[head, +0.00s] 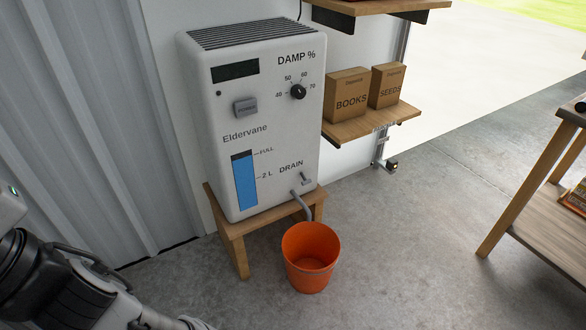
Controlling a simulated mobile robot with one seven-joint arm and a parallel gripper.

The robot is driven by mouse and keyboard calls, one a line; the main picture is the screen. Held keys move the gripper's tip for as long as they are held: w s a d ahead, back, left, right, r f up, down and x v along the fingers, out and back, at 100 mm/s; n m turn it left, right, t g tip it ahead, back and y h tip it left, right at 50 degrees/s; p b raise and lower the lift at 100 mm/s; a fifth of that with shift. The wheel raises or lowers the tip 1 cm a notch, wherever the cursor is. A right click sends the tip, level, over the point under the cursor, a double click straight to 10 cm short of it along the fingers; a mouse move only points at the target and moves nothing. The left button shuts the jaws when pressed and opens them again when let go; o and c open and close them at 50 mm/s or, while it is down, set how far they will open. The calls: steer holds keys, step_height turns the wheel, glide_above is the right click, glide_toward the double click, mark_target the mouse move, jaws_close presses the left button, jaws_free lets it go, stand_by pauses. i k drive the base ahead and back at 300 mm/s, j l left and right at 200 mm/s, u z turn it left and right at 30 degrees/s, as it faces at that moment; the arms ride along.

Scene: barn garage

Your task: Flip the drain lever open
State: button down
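The drain lever (306,179) is a small grey handle low on the right of a white dehumidifier's front (215,110), just right of the word DRAIN. It is small in the picture, and I cannot tell its exact setting. A grey drain spout (302,205) comes out below it and bends down toward an orange bucket (311,240). The bucket stands upright on the floor and looks empty. The tank gauge (244,185) shows blue almost up to FULL. My arm enters at the lower left, well away from the lever. My gripper's fingers are not visible.
The dehumidifier stands on a low wooden stool (238,228). At its right, a wall shelf (365,128) holds a BOOKS box (348,98) and a SEEDS box (388,88). A wooden workbench (535,210) stands at the right. The concrete floor between bucket and workbench is clear.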

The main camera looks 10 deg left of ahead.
mark_target(306, 181)
steer(key=i+l+u, duration=0.1)
steer(key=l, duration=0.4)
steer(key=i+l+u, duration=0.1)
steer(key=i+l, duration=0.15)
steer(key=l, duration=0.25)
steer(key=i+l+u, duration=0.15)
steer(key=l, duration=0.35)
steer(key=i+l+u, duration=0.1)
steer(key=l, duration=0.4)
steer(key=i+l+u, duration=0.1)
steer(key=l, duration=0.45)
steer(key=i+l+u, duration=0.1)
steer(key=l, duration=0.45)
